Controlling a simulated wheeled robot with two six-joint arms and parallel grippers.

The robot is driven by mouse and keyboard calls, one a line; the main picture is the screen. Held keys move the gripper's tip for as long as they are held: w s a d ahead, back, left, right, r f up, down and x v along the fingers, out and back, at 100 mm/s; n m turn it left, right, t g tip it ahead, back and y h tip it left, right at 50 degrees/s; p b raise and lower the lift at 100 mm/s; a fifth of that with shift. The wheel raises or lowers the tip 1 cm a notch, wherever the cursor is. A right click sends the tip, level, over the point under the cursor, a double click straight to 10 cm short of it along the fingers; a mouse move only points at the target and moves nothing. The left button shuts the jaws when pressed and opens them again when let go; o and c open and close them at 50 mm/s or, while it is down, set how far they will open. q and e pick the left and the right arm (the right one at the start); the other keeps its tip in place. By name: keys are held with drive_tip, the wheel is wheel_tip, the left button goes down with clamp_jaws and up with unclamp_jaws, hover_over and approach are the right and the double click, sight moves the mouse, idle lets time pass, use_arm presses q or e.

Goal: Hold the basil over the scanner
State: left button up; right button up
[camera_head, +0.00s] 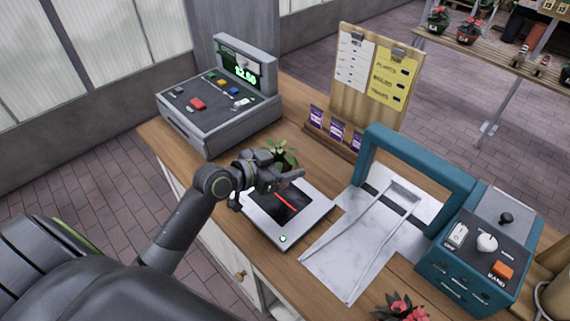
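The basil (281,152) is a small green leafy plant just behind and above my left gripper's fingers. Its pot is mostly hidden by the gripper. My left gripper (286,180) reaches in from the left and appears shut around the pot, over the far left part of the scanner. The scanner (313,218) is a light grey plate with a dark glass window, a red line across it and a small green light at its front corner. The gap between pot and scanner cannot be seen clearly. My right gripper is not in view.
A grey cash register (215,115) stands at the back left. A wooden price board (372,75) and purple seed packets (337,130) are behind. A teal machine (470,260) with a frame stands right. Red flowers (402,308) are at the front edge.

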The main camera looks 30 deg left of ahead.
use_arm(q)
wheel_tip(320, 180, up, 7)
drive_tip(key=p, duration=0.5)
drive_tip(key=shift+f, duration=0.1)
drive_tip(key=shift+f, duration=0.1)
